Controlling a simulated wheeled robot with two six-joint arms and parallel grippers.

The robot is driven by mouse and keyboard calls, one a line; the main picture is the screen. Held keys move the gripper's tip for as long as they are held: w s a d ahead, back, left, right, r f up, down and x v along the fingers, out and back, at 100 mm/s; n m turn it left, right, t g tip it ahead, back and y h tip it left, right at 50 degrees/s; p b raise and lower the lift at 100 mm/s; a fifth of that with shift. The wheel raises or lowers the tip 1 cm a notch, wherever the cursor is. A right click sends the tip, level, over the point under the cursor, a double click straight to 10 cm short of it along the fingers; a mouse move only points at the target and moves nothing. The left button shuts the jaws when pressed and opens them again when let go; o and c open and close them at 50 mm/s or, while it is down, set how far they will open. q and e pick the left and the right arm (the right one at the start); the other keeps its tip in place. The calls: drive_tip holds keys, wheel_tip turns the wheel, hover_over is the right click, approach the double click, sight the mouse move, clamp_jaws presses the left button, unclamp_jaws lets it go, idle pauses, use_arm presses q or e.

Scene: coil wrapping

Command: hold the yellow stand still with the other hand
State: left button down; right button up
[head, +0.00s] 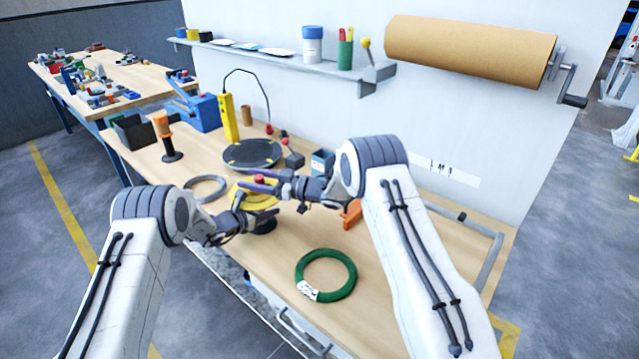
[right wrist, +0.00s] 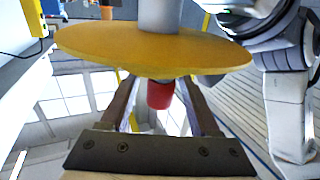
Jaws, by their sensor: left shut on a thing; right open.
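The yellow stand (head: 262,200) is at the middle of the bench, a yellow disc with a red knob (head: 259,179) on top and a dark base below. My left gripper (head: 258,214) is at the stand's near side, low by the disc, and is shut on the stand; its grip point is partly hidden. My right gripper (head: 270,184) is open at the knob. In the right wrist view, the yellow disc (right wrist: 110,42) and its grey post (right wrist: 160,14) show upside down, and the red knob (right wrist: 160,95) is between the two open fingers.
A green coil (head: 347,284) with a white band lies on clear bench at the front. An orange piece (head: 352,214) lies right.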

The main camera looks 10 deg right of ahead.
drive_tip(key=shift+w+a, duration=0.35)
drive_tip(key=shift+a, duration=0.2)
drive_tip(key=shift+s+a+n+g+y, duration=0.1)
drive_tip(key=shift+s+n+g+y, duration=0.1)
drive_tip(key=shift+n+g+y, duration=0.5)
drive_tip(key=shift+s+n+g+y, duration=0.25)
drive_tip(key=shift+n+g, duration=0.55)
drive_tip(key=shift+g, duration=0.6)
drive_tip(key=shift+w+m+t+h, duration=0.15)
drive_tip(key=shift+m+t+h, duration=0.25)
drive_tip(key=shift+m+t, duration=0.35)
drive_tip(key=shift+w+m+t+h, duration=0.15)
drive_tip(key=shift+m+t+h, duration=0.25)
drive_tip(key=shift+t, duration=0.55)
drive_tip(key=v, duration=1.3)
drive_tip(key=w+d+f+n, duration=0.2)
drive_tip(key=d+n, duration=0.5)
drive_tip(key=n, duration=1.1)
drive_tip(key=shift+w+d+f+g+y, duration=0.25)
drive_tip(key=shift+w+d+g+y, duration=0.05)
drive_tip(key=shift+w+g+y, duration=0.1)
